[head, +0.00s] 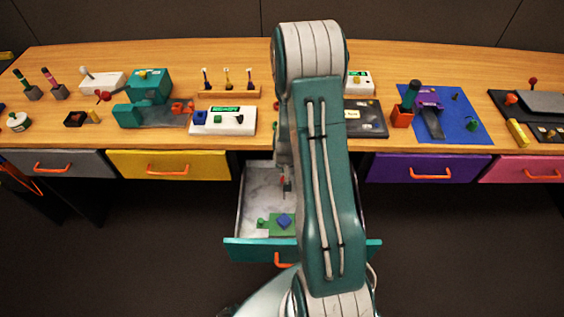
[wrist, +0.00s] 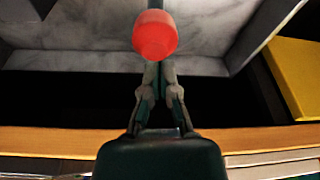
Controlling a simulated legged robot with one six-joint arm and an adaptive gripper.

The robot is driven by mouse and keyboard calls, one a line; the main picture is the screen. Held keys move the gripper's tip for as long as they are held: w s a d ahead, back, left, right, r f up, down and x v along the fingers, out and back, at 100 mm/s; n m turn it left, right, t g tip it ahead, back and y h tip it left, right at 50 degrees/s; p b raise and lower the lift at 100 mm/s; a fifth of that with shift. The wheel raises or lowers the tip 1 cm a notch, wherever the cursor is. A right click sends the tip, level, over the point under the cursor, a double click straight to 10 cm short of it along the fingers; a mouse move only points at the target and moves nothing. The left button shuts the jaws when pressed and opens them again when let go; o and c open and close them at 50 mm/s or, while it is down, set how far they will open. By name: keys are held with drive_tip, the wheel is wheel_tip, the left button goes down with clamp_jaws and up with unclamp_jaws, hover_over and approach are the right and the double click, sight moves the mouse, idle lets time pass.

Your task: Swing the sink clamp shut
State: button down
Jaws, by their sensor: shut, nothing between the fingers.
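My gripper (wrist: 160,72) shows in the wrist view with its fingers together and nothing between them. A red round-ended knob (wrist: 155,35) is just beyond the fingertips and overlaps them in the picture; I cannot tell whether they touch. A small red part (head: 282,181) shows in the head view above the open marble-lined drawer (head: 252,190), beside my arm. It may be the same knob, perhaps the handle of the sink clamp. The rest of the clamp is hidden or too small to make out. My arm hides the drawer's right part and most of my gripper in the head view.
The teal-fronted drawer holds a green block (head: 277,230) with a blue diamond piece (head: 284,221). The wooden bench (head: 190,55) carries several devices, including a teal machine (head: 150,90) and a blue mat (head: 465,125). Yellow (head: 170,164) and purple (head: 428,169) drawers flank it, shut.

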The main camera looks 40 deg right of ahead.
drive_tip(key=shift+s+a, duration=0.2)
drive_tip(key=shift+s, duration=0.2)
drive_tip(key=shift+s+a+r+t+h, duration=0.25)
drive_tip(key=shift+s+t+h, duration=0.05)
drive_tip(key=shift+s+t, duration=0.1)
idle(0.4)
